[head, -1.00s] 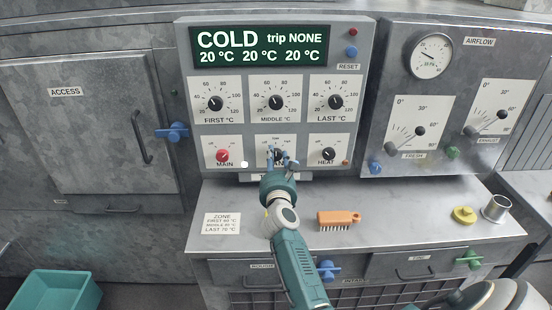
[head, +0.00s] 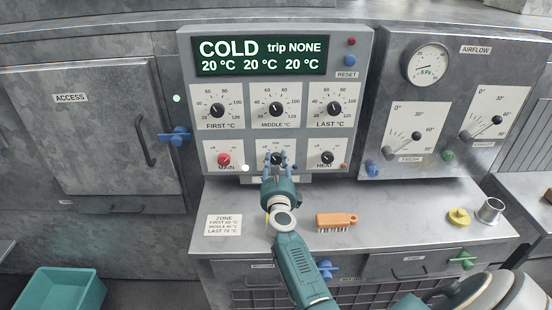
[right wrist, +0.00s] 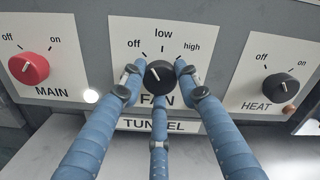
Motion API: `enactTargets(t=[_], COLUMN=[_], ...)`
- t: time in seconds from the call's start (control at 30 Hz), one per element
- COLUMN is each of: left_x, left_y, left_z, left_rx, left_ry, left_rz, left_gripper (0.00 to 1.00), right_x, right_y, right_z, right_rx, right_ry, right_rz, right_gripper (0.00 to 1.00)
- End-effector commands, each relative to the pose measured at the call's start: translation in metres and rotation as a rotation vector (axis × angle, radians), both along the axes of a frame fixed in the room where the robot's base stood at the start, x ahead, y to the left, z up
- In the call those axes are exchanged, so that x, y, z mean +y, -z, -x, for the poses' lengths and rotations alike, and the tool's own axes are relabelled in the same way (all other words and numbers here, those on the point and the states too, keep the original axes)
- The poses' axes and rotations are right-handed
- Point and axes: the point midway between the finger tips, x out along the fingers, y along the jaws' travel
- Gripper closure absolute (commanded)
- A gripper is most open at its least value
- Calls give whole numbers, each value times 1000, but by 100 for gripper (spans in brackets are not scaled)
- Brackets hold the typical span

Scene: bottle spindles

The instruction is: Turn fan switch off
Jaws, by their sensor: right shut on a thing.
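The fan switch is a round black knob (right wrist: 160,75) on a white plate marked off, low and high. It sits between the red MAIN knob (right wrist: 29,68) and the black HEAT knob (right wrist: 278,87). My right gripper (head: 277,160) reaches up to it from below in the head view. In the right wrist view the blue fingers of the right gripper (right wrist: 159,77) are closed around the knob, one on each side and one below. They partly cover the FAN label. I cannot make out for sure which mark the knob points to. My left gripper is not in view.
The panel's display (head: 262,56) reads COLD, trip NONE. Three temperature dials are above the switches. An orange brush (head: 337,220), a yellow knob-like piece (head: 458,217) and a metal cup (head: 490,210) stand on the ledge. A teal bin (head: 58,291) is at lower left.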

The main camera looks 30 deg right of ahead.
Motion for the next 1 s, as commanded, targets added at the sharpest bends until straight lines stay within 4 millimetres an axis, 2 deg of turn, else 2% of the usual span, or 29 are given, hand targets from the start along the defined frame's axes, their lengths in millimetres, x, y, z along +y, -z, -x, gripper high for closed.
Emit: enactTargets(t=[0.03,0.4,0.93,0.97,1.0], left_x=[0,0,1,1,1], left_y=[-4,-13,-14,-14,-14], left_z=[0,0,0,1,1], left_rx=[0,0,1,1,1], left_ry=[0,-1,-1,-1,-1], left_rz=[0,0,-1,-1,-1], left_gripper=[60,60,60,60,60], right_x=[0,-1,-1,-1,-1], right_y=[6,8,9,9,9], right_z=[2,3,3,3,3], right_rx=[28,111,124,124,124], right_ry=[3,2,3,3,3], right_rz=[20,155,175,174,174], right_gripper=[94,94,94,66,58])
